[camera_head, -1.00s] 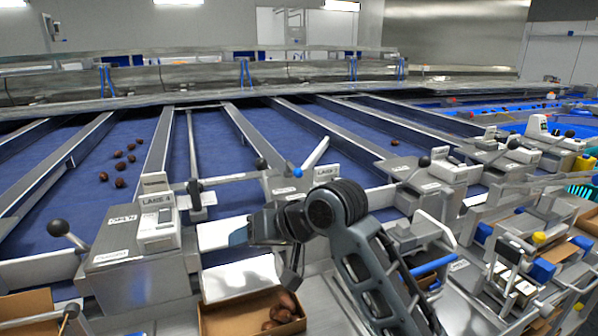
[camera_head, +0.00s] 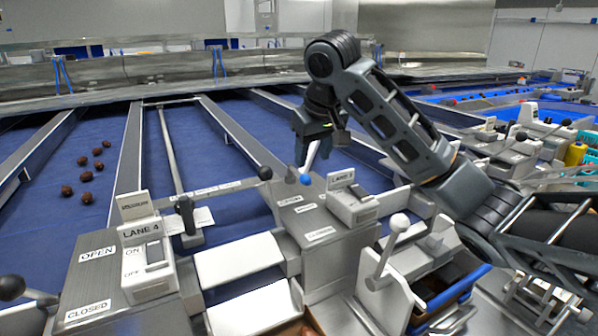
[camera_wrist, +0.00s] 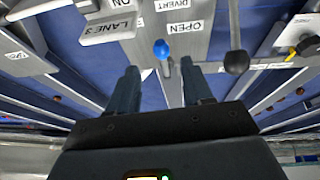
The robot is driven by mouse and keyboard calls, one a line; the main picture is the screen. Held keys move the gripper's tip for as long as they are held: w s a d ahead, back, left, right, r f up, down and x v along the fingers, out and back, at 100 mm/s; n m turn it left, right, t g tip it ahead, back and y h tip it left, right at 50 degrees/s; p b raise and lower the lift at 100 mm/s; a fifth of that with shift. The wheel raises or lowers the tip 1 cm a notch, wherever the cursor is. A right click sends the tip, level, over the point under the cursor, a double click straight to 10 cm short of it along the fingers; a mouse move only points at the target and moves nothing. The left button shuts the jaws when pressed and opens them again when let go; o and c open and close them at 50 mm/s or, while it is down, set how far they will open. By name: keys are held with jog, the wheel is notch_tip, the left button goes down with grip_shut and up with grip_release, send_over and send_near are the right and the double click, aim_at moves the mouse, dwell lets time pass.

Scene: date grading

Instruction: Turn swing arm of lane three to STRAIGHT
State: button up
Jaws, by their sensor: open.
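The swing arm at lane three is a pale lever (camera_head: 312,156) with a blue knob (camera_head: 305,179) at its near end. Its blue knob also shows in the wrist view (camera_wrist: 161,49), close to the DIVERT and OPEN labels. My gripper (camera_head: 314,148) is open above the lever, pointing down. In the wrist view my two fingers (camera_wrist: 162,80) are spread, with the knob and its short post showing between and beyond their tips. I cannot tell whether either finger touches the lever. The lane three box (camera_head: 352,203) stands to the right of the knob.
A black-knobbed lever (camera_head: 265,173) is just left of the blue knob. The lane four box (camera_head: 147,262) stands front left. A white-knobbed lever (camera_head: 398,223) stands front right, under my arm. Dates (camera_head: 86,176) lie on the blue belt at left.

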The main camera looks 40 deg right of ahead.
aim_at(308, 178)
jog(key=b+x, duration=0.2)
jog(key=x, duration=0.3)
jog(key=shift+a+f, duration=0.1)
jog(key=shift+f, duration=0.15)
jog(key=shift+w+f, duration=0.15)
jog(key=shift+f, duration=0.05)
jog(key=shift+w+d+f, duration=0.25)
jog(key=shift+f, duration=0.4)
jog(key=shift+c, duration=0.4)
grip_shut()
